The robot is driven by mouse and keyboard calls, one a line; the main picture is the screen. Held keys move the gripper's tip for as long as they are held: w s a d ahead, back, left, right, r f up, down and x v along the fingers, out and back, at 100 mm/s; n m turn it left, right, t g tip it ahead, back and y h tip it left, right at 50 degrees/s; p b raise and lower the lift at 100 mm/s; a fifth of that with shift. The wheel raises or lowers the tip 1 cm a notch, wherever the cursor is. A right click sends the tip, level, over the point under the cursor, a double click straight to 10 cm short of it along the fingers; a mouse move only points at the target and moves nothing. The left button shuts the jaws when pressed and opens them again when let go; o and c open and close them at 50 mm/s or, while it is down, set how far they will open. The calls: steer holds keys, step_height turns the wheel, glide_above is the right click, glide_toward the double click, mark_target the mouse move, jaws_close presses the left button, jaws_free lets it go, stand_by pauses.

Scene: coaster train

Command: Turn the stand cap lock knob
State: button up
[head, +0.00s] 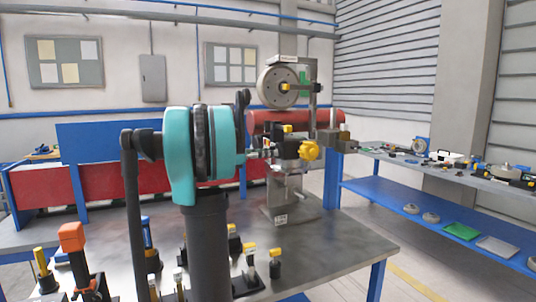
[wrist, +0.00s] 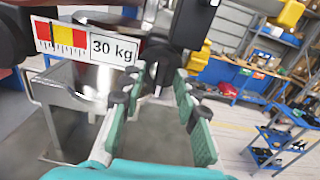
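The stand (head: 290,207) is a grey metal post on a heavy base at the back of the workbench. Its upper part carries a round grey wheel (head: 278,87) and, lower, a black body with a yellow lobed knob (head: 309,150). My gripper (wrist: 158,88) is open in the wrist view, its teal-padded fingers well apart. A dark knob-like part (wrist: 159,60) of the stand shows between and just beyond the fingertips; I cannot tell whether they touch it or whether it is the cap lock knob. In the head view my arm hides most of the gripper.
A scale label reading 30 kg (wrist: 92,44) is close at the left in the wrist view. Tools with yellow and orange caps (head: 72,237) stand on the near left of the workbench (head: 345,250). A blue-shelved side table (head: 440,215) is at the right.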

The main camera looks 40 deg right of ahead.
steer(key=v, duration=1.2)
stand_by(0.3)
